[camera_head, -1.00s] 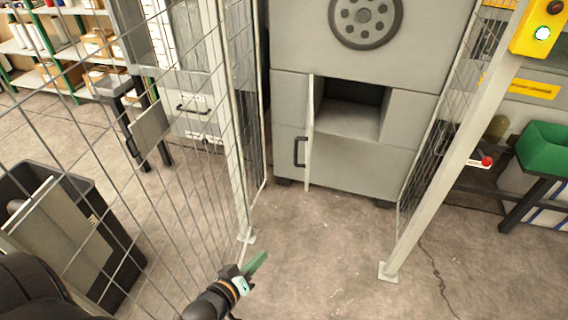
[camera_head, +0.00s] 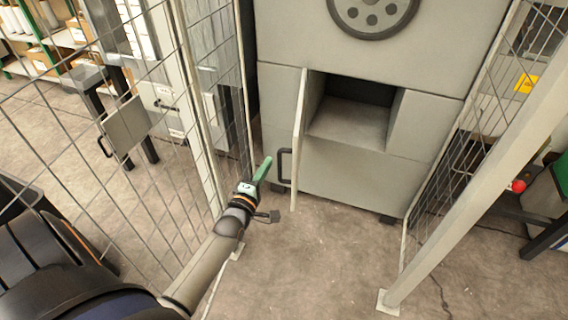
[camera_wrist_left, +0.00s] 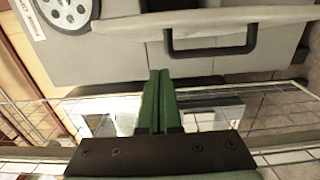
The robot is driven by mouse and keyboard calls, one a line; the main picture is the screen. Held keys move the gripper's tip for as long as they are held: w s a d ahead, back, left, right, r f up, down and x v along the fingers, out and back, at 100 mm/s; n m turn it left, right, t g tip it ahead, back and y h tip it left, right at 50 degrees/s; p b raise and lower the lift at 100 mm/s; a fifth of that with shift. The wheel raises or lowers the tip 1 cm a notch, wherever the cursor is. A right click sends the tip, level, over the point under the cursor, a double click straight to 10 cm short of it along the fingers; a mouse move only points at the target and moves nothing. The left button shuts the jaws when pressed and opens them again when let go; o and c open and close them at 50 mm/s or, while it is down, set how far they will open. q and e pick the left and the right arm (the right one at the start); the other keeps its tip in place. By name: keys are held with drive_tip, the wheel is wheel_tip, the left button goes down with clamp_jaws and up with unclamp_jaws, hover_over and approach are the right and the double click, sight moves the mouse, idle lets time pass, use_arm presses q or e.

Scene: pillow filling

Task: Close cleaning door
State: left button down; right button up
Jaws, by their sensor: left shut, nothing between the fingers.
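The cleaning door (camera_head: 299,140) is a thin grey panel on the front of the large grey machine (camera_head: 350,170). It stands open, swung out toward me and seen almost edge-on, with the square opening (camera_head: 352,108) bare to its right. Its dark handle (camera_head: 284,166) is on the door's left face. My left gripper (camera_head: 264,168) has green fingers, is shut and empty, and is just left of the handle. In the left wrist view, the shut fingers (camera_wrist_left: 155,100) point toward the door (camera_wrist_left: 210,30), with the handle (camera_wrist_left: 210,42) ahead and to the right. My right gripper is not in view.
A wire mesh fence (camera_head: 130,150) stands left, close to my left arm. Another mesh panel (camera_head: 480,110) and a pale post (camera_head: 460,190) stand right. A separate grey panel with a handle (camera_head: 125,128) is behind the left fence. Floor before the machine is clear.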

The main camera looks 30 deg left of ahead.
use_arm(q)
drive_tip(key=shift+w+d, duration=0.8)
drive_tip(key=shift+w, duration=0.3)
drive_tip(key=shift+w+d, duration=0.75)
drive_tip(key=shift+w, duration=0.3)
